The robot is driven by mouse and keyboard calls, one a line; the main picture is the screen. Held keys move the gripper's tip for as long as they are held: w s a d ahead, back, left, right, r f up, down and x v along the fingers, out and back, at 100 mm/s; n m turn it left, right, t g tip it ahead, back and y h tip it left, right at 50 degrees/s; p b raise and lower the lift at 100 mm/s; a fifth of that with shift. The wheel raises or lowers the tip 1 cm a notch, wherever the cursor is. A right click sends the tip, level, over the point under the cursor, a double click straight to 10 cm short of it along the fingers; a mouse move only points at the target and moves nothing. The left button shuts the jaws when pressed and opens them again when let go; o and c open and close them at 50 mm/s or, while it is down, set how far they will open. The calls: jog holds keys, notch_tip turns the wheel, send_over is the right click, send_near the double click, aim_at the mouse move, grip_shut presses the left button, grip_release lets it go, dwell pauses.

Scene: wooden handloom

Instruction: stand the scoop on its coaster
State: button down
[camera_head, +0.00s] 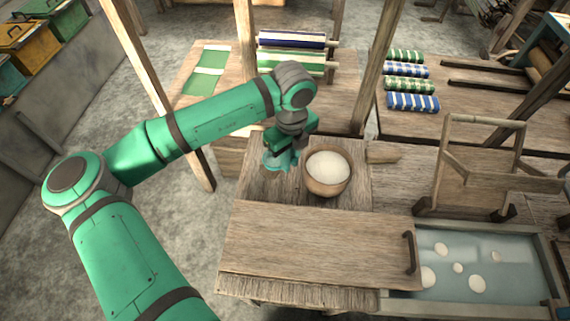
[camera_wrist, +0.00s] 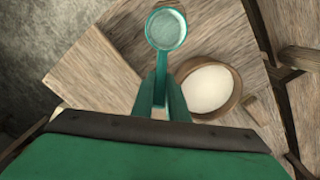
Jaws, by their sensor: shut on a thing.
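My gripper (camera_head: 284,150) is over the wooden bench top, left of the bowl. In the wrist view its fingers (camera_wrist: 161,92) are shut on the handle of a small teal scoop (camera_wrist: 166,29). The scoop's round cup, with a pale inside, points away from the gripper. In the head view only part of the scoop (camera_head: 273,163) shows below the gripper. I cannot tell whether it touches the bench. I cannot make out the coaster in either view; the arm or scoop may hide it.
A wooden bowl (camera_head: 327,187) of white material stands close to the right of my gripper. A wooden board with a dark handle (camera_head: 409,253) lies in front. A water tray (camera_head: 470,299) is at the front right. Rolled striped cloths (camera_head: 290,40) lie behind, among wooden posts (camera_head: 376,65).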

jog(key=shift+w+a+f, duration=0.2)
jog(key=shift+w+f, duration=0.3)
jog(key=shift+f, duration=0.15)
jog(key=shift+w+a+f, duration=0.2)
jog(key=shift+w+f, duration=0.3)
jog(key=shift+f, duration=0.1)
jog(key=shift+w+a+f, duration=0.1)
jog(key=shift+w+f, duration=0.05)
jog(key=shift+f, duration=0.75)
jog(key=shift+w+f, duration=0.1)
jog(key=shift+f, duration=0.95)
jog(key=c, duration=1.7)
grip_release()
jog(key=shift+c, duration=0.2)
jog(key=shift+r, duration=0.45)
notch_tip(320, 180, up, 11)
jog(key=shift+r, duration=0.2)
jog(key=shift+s, duration=0.1)
